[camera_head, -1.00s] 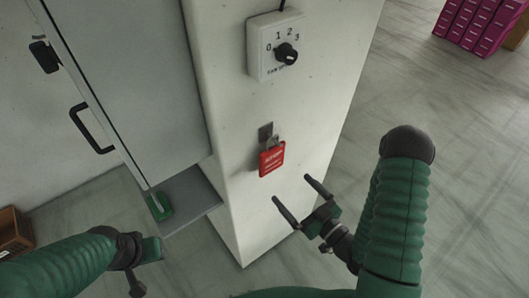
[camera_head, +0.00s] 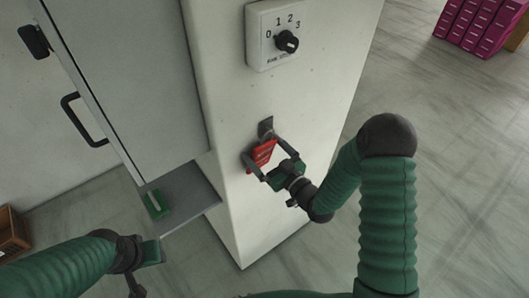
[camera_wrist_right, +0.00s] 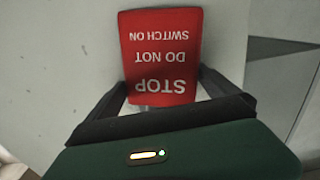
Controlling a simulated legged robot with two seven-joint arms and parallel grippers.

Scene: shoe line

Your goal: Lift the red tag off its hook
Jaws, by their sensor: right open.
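The red tag (camera_head: 262,153) hangs at a small grey hook plate (camera_head: 265,127) on the white pillar. In the right wrist view the tag (camera_wrist_right: 160,58) shows upside-down white words "STOP DO NOT SWITCH ON". My right gripper (camera_head: 263,159) is open, with one finger on each side of the tag. In the wrist view its fingers (camera_wrist_right: 160,98) flank the tag's near end; whether they touch it I cannot tell. My left gripper (camera_head: 140,270) is at the lower left, partly cut off by the frame edge, away from the tag.
A dial switch box (camera_head: 276,36) with numbers 0 to 3 is above the tag on the pillar. A grey cabinet door (camera_head: 130,80) with a black handle (camera_head: 82,118) is to the left. A green object (camera_head: 157,204) lies on a grey ledge (camera_head: 190,195). Pink boxes (camera_head: 482,24) stand far right.

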